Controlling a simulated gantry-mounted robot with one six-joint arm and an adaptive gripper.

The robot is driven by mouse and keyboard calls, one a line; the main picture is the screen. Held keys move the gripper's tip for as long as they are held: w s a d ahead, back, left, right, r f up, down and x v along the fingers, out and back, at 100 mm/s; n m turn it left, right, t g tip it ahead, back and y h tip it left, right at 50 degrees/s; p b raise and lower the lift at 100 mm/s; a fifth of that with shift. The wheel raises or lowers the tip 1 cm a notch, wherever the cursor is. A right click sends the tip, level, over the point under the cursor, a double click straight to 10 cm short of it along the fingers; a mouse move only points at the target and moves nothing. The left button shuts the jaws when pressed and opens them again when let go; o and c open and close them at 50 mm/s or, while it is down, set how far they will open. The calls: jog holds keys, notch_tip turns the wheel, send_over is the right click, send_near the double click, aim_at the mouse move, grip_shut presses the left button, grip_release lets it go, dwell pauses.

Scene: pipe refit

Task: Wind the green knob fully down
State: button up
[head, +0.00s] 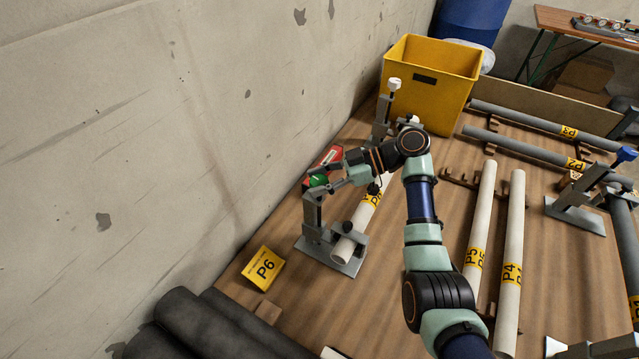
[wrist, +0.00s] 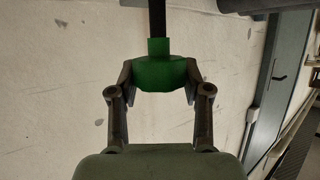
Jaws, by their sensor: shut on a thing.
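The green knob (head: 318,181) sits at the top of a grey clamp stand (head: 312,215) near the wall in the head view. In the wrist view the green knob (wrist: 161,72) is between the two fingers, with a dark threaded-looking stem behind it. My gripper (head: 328,178) reaches it from the right and is shut on it; both fingers touch its sides in the wrist view (wrist: 161,82). A white pipe (head: 345,246) with a yellow label lies in the stand's base. How far the knob's screw is down cannot be told.
A second clamp with a white knob (head: 394,84) stands farther back by a yellow bin (head: 429,85). A red box (head: 331,156) lies behind the knob. A yellow P6 sign (head: 263,269) stands front left. White pipes (head: 510,265) lie right of my arm.

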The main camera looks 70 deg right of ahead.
jog(key=shift+f, duration=0.15)
jog(key=o, duration=1.2)
jog(key=v, duration=1.2)
